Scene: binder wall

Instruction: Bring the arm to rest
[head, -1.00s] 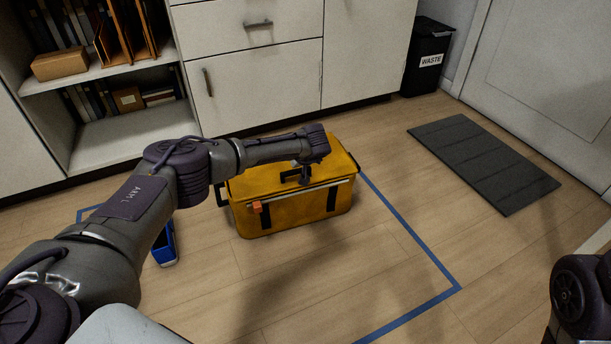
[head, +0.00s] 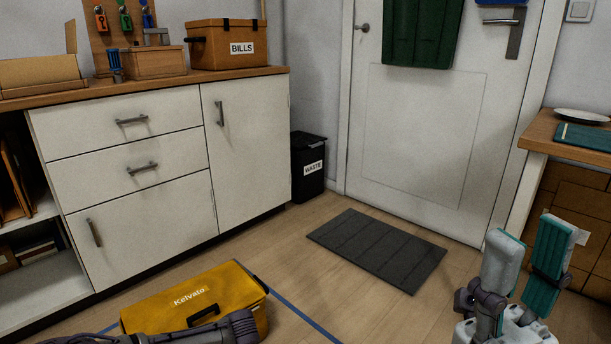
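My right gripper (head: 524,268) is at the lower right of the head view. Its two pads point upward and stand apart with a gap between them, and nothing is held there. Part of my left arm shows at the bottom left, in front of a yellow toolbox (head: 232,288) labelled Kelvato on the floor. The toolbox handle (head: 203,315) lies near that arm. The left gripper's fingers are not visible.
A dark mat (head: 375,246) lies before the white door (head: 415,150). A wooden desk (head: 540,132) is at the right.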

